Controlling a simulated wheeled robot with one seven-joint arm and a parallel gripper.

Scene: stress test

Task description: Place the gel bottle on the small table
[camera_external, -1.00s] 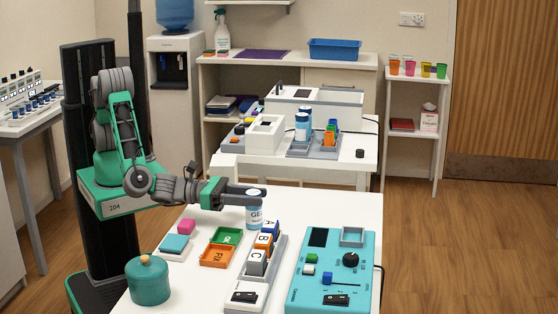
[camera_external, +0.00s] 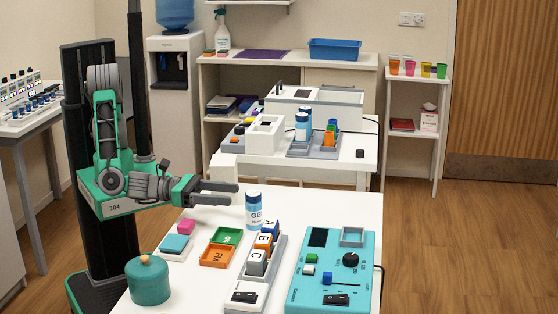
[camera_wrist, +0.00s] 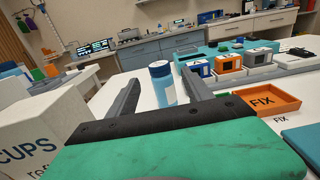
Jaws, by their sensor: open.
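The gel bottle (camera_external: 254,210), white with a blue cap and "GEL" on its label, stands upright on the near white table (camera_external: 335,207), by its far edge. My gripper (camera_external: 238,194) is open and empty, level above the table just left of the bottle. In the external view its fingertips stop short of the bottle. In the wrist view the bottle (camera_wrist: 162,84) shows between and beyond the two fingers, its lower part hidden by my gripper (camera_wrist: 162,82). I cannot tell which table is the one called small.
A rack of lettered blocks (camera_external: 257,262), an orange FIX tray (camera_external: 217,255), a green tray (camera_external: 226,236), a teal pot (camera_external: 148,281) and a teal device (camera_external: 330,270) occupy the near table. A white CUPS box (camera_wrist: 40,135) is close at left in the wrist view.

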